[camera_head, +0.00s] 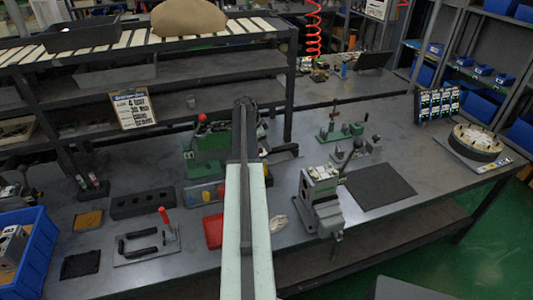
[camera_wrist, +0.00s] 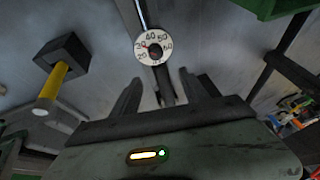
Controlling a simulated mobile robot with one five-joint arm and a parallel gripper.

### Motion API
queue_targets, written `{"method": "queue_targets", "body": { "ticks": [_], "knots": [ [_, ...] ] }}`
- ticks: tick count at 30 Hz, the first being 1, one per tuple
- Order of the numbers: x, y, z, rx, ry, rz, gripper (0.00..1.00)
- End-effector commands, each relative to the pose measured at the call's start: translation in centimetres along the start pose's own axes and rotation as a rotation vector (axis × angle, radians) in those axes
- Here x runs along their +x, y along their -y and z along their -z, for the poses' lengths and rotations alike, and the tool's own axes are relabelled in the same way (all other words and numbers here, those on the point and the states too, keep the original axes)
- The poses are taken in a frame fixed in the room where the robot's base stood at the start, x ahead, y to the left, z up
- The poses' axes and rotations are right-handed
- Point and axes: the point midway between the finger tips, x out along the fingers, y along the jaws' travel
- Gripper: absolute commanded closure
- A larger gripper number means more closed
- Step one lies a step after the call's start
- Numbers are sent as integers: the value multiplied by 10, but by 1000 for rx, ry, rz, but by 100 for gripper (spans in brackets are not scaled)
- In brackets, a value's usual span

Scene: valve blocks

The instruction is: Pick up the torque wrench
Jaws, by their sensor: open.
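In the wrist view, what looks like the torque wrench has a round white dial (camera_wrist: 154,46) with numbers. A thin silver shaft runs up from the dial, and a dark bar runs down from it into the gap between my fingers. My gripper (camera_wrist: 162,88) is open, with one dark finger on each side of this bar. I cannot tell whether the fingers touch it. In the head view my arm reaches over the bench and covers this spot, so I cannot make out the wrench there.
A yellow-handled mallet (camera_wrist: 62,68) is left of my fingers in the wrist view. In the head view, a red tray (camera_head: 213,231) and a grey vise (camera_head: 322,205) flank my arm. A dark shelf rack stands behind. The black mat (camera_head: 380,186) is bare.

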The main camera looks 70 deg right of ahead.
Motion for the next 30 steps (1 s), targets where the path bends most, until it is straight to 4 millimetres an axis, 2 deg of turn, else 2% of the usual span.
{"method": "queue_targets", "body": {
  "ticks": [7,13,21,28,29,30],
  "knots": [
    [28,-1,-1,-1,0,-1,47],
    [34,-1,1,0,0,-1,47],
    [80,-2,2,1,0,-2,47],
    [79,-1,5,0,0,-2,47],
    [79,-1,5,0,0,-2,50],
    [78,-1,5,0,0,-2,61]
  ]
}}
